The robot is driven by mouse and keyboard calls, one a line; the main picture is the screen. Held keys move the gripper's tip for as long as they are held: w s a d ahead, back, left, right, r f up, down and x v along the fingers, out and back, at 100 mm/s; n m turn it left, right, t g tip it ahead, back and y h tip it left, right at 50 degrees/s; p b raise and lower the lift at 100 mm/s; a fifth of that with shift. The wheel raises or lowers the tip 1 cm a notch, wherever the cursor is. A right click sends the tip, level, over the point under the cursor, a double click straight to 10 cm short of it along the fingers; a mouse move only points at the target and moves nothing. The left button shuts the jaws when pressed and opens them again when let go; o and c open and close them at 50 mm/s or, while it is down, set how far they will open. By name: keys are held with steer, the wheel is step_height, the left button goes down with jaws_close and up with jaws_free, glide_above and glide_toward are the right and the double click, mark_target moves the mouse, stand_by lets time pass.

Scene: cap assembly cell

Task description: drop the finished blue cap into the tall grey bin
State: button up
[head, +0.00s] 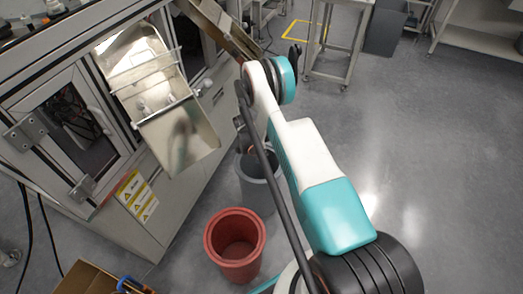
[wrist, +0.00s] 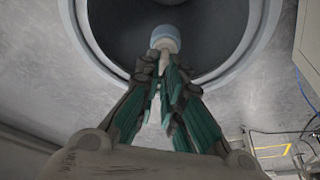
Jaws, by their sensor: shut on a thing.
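The blue cap (wrist: 165,36), pale blue on top with a whitish part below, is held at the fingertips of my gripper (wrist: 166,72) in the wrist view. The fingers are shut on its whitish part. Behind the cap, the wrist view shows the round opening and rim of the tall grey bin (wrist: 266,28); the cap lines up with the dark interior. In the head view the grey bin (head: 259,197) stands on the floor, partly hidden by my arm. My gripper (head: 243,138) is above the bin there, and the cap cannot be made out.
A red bin (head: 237,258) stands in front of the grey bin. A machine with a metal chute (head: 180,135) is on the left. A cardboard box (head: 85,281) is at the lower left. The floor (head: 440,150) on the right is clear.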

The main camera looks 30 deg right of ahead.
steer(key=shift+f+b, duration=0.3)
steer(key=shift+f, duration=0.85)
steer(key=o, duration=0.7)
steer(key=shift+r+p, duration=1.05)
steer(key=shift+r, duration=2.45)
steer(key=shift+r, duration=0.1)
